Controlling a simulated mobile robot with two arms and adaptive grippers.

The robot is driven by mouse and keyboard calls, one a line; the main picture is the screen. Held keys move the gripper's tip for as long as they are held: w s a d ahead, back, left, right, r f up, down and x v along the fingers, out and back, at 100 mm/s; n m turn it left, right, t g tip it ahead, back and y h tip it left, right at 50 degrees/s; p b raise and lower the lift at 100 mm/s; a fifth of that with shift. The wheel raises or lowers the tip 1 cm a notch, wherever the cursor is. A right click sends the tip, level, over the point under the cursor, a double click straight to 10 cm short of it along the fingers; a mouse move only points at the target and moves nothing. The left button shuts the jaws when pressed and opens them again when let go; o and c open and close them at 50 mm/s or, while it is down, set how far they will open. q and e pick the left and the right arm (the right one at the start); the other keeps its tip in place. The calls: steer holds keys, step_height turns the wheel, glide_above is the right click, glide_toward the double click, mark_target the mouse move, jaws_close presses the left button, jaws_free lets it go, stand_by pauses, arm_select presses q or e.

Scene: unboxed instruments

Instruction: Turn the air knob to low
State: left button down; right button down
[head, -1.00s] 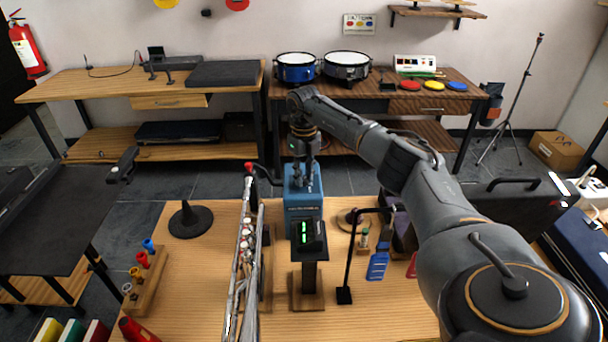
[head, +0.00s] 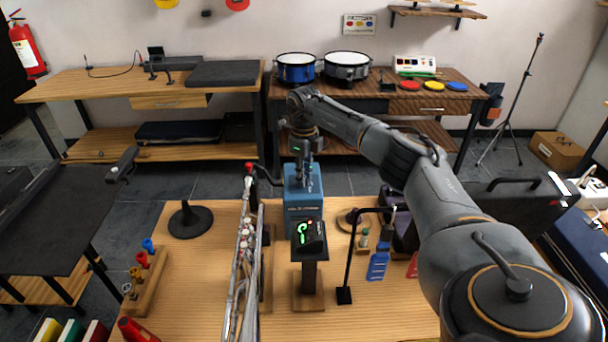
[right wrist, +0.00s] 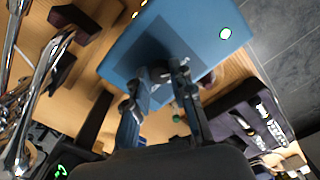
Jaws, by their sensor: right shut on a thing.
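A blue box (head: 302,218) stands on the near wooden table, in the middle of the head view. My right gripper (head: 304,182) reaches down to its top from above. My left gripper is not in view.
A small display on a stand (head: 308,236) stands just in front of the blue box. Silver tubular instruments (head: 240,270) stand to the left, and a black bent stand (head: 348,260) to the right.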

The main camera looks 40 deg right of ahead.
steer(key=c, duration=1.1)
jaws_free()
steer(key=shift+c, duration=0.2)
step_height(320, 180, up, 12)
